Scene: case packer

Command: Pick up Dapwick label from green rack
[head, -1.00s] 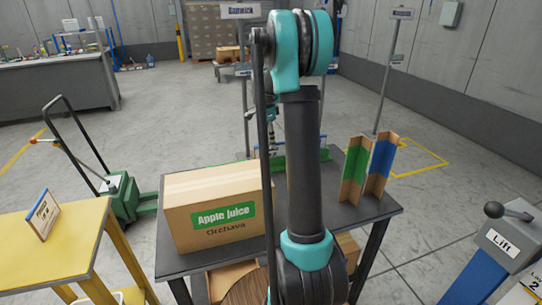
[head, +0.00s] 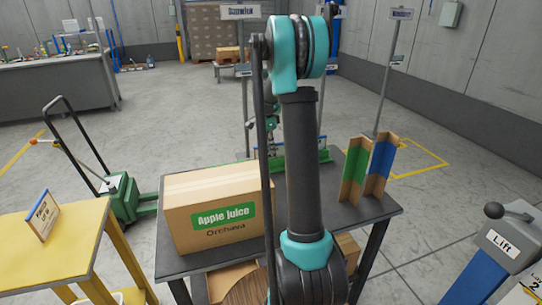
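A low green rack (head: 325,155) stands at the back of the dark table, partly hidden by my arm and the carton. My gripper (head: 268,150) is small and mostly hidden behind my arm's links, close above the left part of that rack. I cannot tell whether its fingers are open or shut, or whether they touch anything. I cannot make out the Dapwick label; any labels in the rack are too small or hidden.
An Apple Juice carton (head: 215,210) stands on the dark table (head: 345,215), left of my arm. Green (head: 354,168) and blue (head: 382,160) upright angled pieces stand at its right. A yellow table (head: 70,255) is at left, a Lift post (head: 500,245) at right.

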